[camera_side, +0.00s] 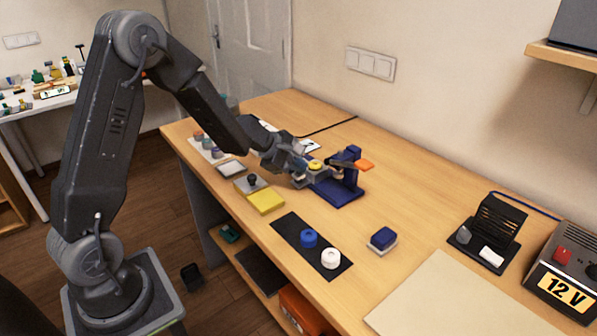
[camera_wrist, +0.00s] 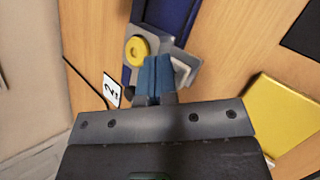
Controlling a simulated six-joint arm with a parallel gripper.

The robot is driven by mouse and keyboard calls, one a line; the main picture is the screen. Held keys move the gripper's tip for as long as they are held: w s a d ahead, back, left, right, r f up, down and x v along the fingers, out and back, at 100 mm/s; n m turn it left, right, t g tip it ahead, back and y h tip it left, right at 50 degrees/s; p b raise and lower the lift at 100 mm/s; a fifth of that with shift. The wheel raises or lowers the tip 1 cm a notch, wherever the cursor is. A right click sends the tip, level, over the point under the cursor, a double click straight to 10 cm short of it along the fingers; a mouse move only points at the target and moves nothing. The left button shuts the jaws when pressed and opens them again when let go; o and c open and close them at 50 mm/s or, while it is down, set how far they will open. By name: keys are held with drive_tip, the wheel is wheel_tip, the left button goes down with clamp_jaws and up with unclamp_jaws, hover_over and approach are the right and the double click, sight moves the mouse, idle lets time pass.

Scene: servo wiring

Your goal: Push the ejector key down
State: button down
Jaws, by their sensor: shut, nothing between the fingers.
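A dark blue fixture (camera_side: 340,190) stands on the wooden table, with an upright blue post and an orange tab (camera_side: 364,165) sticking out to the right at its top. A yellow ring (camera_side: 315,163) sits on a grey block at its left side; in the wrist view the ring (camera_wrist: 137,50) lies just left of my fingertips. I cannot tell for sure which part is the ejector key. My gripper (camera_side: 303,168) is shut and empty, low beside the grey block. In the wrist view its blue fingertips (camera_wrist: 155,68) overlap the block, and contact is unclear.
A blue-and-white block (camera_side: 382,239) lies to the right. Table between it and the fixture is clear.

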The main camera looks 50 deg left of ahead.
sight(298, 174)
drive_tip(key=shift+f, duration=0.7)
idle(0.4)
drive_tip(key=shift+r, duration=1.7)
drive_tip(key=shift+r, duration=2.5)
